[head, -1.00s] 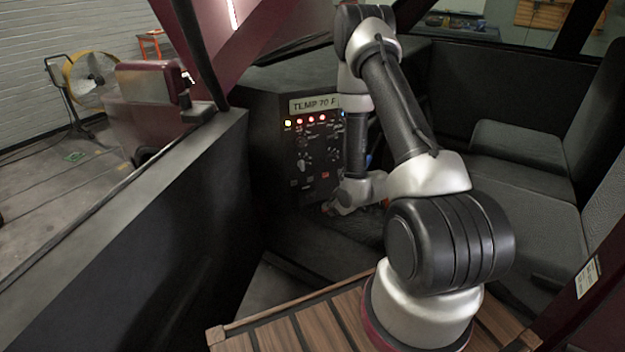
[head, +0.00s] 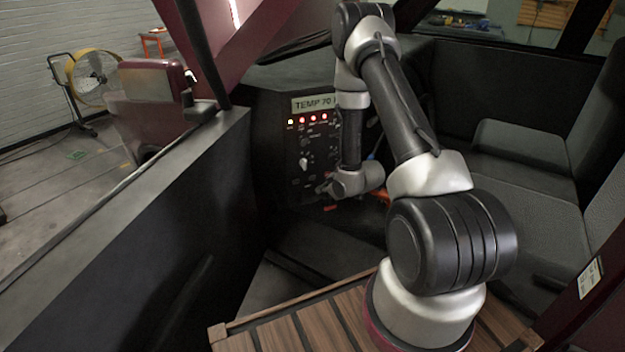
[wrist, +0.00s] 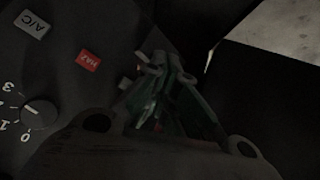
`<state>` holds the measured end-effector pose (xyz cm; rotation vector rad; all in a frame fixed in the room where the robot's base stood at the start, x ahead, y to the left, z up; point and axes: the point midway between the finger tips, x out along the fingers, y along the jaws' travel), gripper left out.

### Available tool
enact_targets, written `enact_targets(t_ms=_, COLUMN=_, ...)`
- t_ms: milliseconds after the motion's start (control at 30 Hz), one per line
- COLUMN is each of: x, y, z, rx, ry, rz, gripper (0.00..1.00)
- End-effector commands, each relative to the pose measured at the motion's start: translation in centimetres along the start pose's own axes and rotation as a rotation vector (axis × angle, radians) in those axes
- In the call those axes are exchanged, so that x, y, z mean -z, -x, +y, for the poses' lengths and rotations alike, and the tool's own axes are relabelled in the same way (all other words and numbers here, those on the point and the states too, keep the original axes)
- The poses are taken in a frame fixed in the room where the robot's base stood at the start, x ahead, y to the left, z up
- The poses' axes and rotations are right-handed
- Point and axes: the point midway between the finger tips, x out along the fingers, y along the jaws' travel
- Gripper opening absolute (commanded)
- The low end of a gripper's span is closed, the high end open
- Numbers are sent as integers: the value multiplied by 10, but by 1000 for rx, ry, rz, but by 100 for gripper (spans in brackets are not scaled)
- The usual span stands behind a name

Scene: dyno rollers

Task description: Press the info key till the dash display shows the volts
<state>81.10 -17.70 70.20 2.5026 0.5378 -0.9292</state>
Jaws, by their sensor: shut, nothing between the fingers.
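The dash display (head: 312,103) at the top of the dash panel reads "TEMP 70", with its right end hidden behind my arm. The panel below it carries a row of lit lamps, knobs and small keys. I cannot make out which key is the info key. My gripper (head: 322,188) is shut and empty, in front of the lower part of the panel. In the wrist view my gripper (wrist: 158,62) points at the dark panel face, right of the red HAZ key (wrist: 89,60). I cannot tell whether it touches the panel.
The A/C key (wrist: 31,24) and a numbered knob (wrist: 38,112) lie left of the gripper in the wrist view. Dark seats (head: 520,150) stand at the right. A cab side wall (head: 215,170) runs along the left. A yellow fan (head: 93,75) stands outside.

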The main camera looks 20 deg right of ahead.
Motion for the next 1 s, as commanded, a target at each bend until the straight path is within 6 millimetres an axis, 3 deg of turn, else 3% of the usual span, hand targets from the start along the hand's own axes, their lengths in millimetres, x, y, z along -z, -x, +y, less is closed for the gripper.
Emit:
enact_targets(t_ms=333, x=18, y=-25, z=18, rx=0, ry=1, rz=1, gripper=0)
enact_targets(t_ms=1000, x=20, y=-28, z=20, rx=0, ry=0, rz=-1, gripper=0)
